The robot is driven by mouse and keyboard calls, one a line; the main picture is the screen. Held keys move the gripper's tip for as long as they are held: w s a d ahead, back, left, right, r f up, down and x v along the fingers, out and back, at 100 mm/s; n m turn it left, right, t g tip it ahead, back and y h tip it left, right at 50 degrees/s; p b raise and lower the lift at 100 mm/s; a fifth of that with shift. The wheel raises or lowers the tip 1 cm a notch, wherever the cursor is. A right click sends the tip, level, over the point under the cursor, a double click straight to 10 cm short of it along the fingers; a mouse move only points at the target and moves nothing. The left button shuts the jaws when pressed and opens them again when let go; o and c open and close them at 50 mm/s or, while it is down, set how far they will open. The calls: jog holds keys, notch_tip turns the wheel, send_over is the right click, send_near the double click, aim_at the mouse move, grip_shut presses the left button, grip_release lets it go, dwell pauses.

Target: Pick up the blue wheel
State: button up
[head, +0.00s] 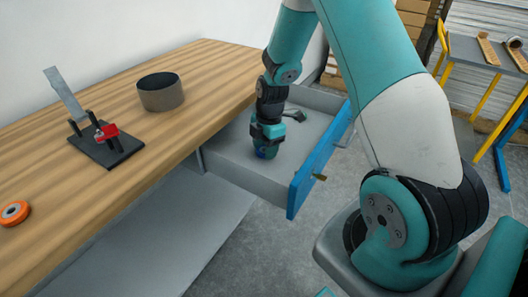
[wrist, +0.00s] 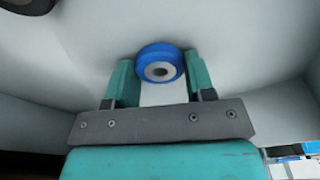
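The blue wheel (wrist: 160,62) lies in the open drawer, blue with a grey hub and a dark centre hole. My gripper (wrist: 160,82) is open, its two teal fingers on either side of the wheel in the wrist view. A small gap seems to show at the sides; contact cannot be told. In the head view my gripper (head: 266,148) points down into the drawer (head: 228,166), and a bit of blue shows at its tip, mostly hidden by the gripper.
The drawer has a blue front (head: 318,165) and grey walls close around my gripper. A dark object (head: 294,116) lies farther back in it. On the wooden table (head: 190,75) are a dark cylinder (head: 161,97), a clamp device (head: 105,145) and an orange wheel (head: 14,213).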

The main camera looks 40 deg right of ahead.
jog(key=c, duration=0.3)
jog(key=shift+r, duration=0.1)
